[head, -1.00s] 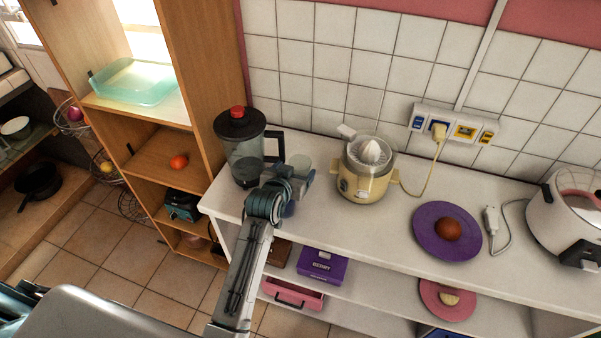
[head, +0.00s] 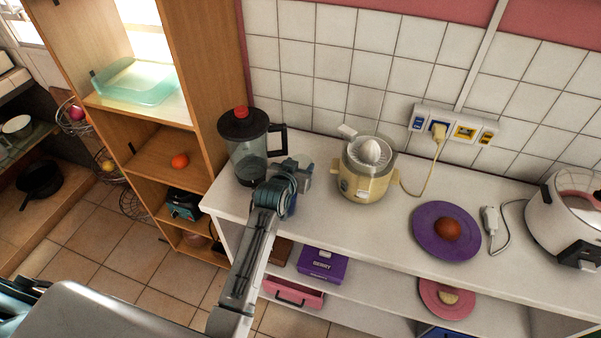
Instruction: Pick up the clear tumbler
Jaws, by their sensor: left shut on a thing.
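My left gripper (head: 300,170) is over the white counter, just right of the blender. It is shut. The clear tumbler is hard to make out now; the gripper and wrist cover the spot where it showed a second ago. I take the thing in the jaws to be the tumbler, but I cannot tell whether it touches the counter. My right gripper is not in view.
The blender (head: 247,150) stands close on the left of the gripper. A yellow citrus juicer (head: 364,185) stands to the right. Further right are a purple plate (head: 428,242) and a white cooker (head: 565,225). The tiled wall is behind.

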